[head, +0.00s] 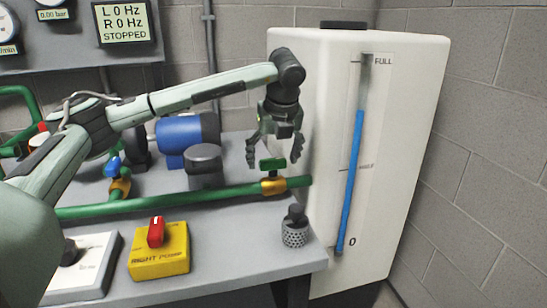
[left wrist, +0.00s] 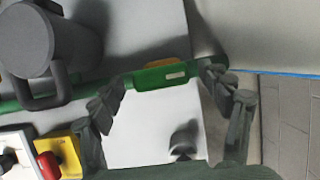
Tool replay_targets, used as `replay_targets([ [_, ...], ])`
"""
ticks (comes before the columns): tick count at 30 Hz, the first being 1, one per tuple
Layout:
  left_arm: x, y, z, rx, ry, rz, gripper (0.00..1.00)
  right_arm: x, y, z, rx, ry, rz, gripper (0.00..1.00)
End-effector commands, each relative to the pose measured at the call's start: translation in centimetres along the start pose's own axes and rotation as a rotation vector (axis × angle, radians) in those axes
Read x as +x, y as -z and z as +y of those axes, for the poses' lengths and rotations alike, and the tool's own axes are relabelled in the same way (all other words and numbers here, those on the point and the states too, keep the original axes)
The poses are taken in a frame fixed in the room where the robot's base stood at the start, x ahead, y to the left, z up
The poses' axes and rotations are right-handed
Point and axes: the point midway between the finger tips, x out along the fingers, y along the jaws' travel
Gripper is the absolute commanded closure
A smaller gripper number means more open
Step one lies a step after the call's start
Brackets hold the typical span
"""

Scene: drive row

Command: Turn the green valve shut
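The green valve handle (head: 272,164) sits on a yellow valve body (head: 274,186) on the green pipe, close to the white tank. The handle looks roughly in line with the pipe. My left gripper (head: 274,154) points down just above it, its fingers spread to either side. In the left wrist view the handle (left wrist: 161,76) lies between the open fingers of the left gripper (left wrist: 162,88), with gaps on both sides. Whether a fingertip touches the pipe or tank is unclear. My right gripper is not in view.
A blue-handled valve (head: 113,167) is farther left. A blue motor (head: 180,135) and a dark grey cylinder (head: 204,168) stand behind the pipe. A yellow box with a red switch (head: 160,252) and a perforated grey cup (head: 294,236) are in front. The white tank (head: 312,100) blocks the right.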

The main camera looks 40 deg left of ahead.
Motion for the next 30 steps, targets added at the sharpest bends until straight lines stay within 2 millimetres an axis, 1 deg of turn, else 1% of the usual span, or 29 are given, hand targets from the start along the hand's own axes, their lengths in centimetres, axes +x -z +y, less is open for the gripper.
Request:
replay_targets([
  [1, 0.0, 0.0, 0.0, 0.0, 0.0, 0.0, 0.31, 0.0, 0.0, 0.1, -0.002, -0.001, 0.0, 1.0],
  [11, -0.1, 0.0, 0.0, 0.0, 0.0, 0.0, 0.72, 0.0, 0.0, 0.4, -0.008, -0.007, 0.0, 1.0],
  [21, 0.1, 0.1, 0.1, 0.047, 0.019, 0.0, 0.72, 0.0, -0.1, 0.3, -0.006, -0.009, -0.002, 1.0],
  [24, 0.2, 0.1, 0.1, 0.092, 0.039, 0.0, 0.72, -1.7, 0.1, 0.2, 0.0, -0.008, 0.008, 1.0],
  [30, 0.3, 0.1, 0.2, 0.232, 0.098, 0.001, 0.72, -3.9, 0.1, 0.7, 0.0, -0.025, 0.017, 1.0],
])
